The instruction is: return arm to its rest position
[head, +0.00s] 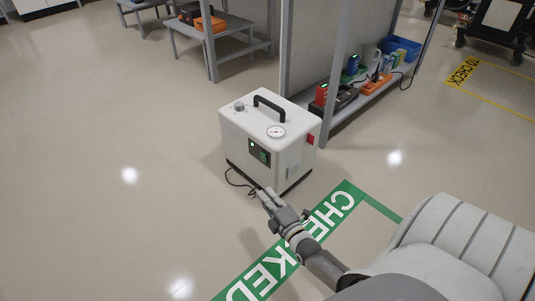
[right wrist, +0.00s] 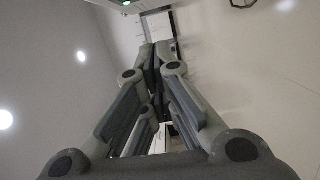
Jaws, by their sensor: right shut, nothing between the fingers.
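My right gripper (head: 264,194) is at the lower middle of the head view, on an arm that comes in from the lower right. Its fingers are shut with nothing between them. In the right wrist view the closed fingers (right wrist: 153,62) meet at the upper middle. In the head view the fingertips appear just in front of the lower front edge of a white box-shaped machine (head: 250,128). I cannot tell whether they touch it. My left gripper is not in view.
The machine has a black handle and stands on the floor. A green floor marking (head: 345,191) reading "CHECKED" runs beneath my right arm. A grey shelf (head: 345,112) with several devices stands behind right. A table (head: 232,24) stands farther back. The left floor is clear.

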